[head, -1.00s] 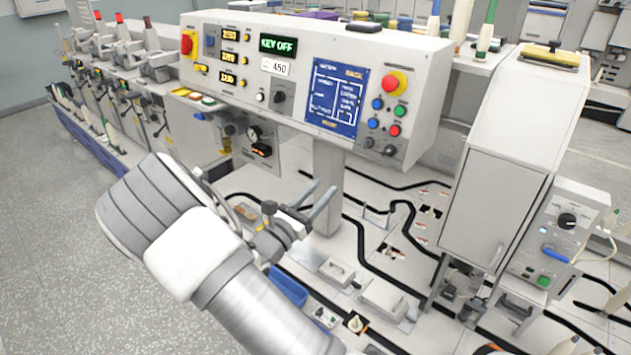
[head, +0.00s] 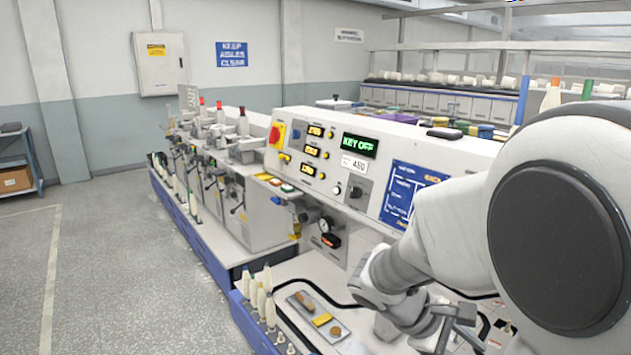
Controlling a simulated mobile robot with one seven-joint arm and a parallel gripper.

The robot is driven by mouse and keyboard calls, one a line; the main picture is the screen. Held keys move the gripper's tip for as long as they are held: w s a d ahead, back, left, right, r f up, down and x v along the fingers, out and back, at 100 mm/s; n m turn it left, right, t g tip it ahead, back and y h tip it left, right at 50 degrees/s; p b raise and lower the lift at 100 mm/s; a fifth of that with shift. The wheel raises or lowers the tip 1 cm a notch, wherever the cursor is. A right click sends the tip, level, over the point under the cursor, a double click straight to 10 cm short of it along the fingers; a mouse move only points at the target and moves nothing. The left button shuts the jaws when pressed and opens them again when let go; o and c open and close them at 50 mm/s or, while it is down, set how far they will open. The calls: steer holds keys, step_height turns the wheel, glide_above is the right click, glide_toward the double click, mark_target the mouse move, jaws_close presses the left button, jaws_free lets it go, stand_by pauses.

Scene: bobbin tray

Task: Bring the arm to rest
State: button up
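My arm fills the right side of the head view, with a large dark round joint cover nearest the camera. It bends down and left to my gripper (head: 448,328), which is low in the view over the pale machine bed. The gripper is partly hidden by its own wrist and the finger gap is not clear. I see nothing held in it. A small metal tray (head: 335,335) with brown and yellow pieces lies left of the gripper, apart from it.
The control panel (head: 375,148) reading KEY OFF stands behind my wrist, and my arm covers its right part. Several pale bobbins (head: 262,300) stand in a row at the machine's left edge. The grey floor (head: 110,270) at left is clear.

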steer(key=s+a+r+m+t+y, duration=0.5)
steer(key=s+a+r+m+y, duration=0.3)
steer(key=s+a+m+y, duration=0.1)
steer(key=shift+s+a+r+t, duration=0.3)
steer(key=shift+s+a+t, duration=0.1)
steer(key=shift+s+a, duration=0.45)
steer(key=shift+s, duration=0.1)
stand_by(0.3)
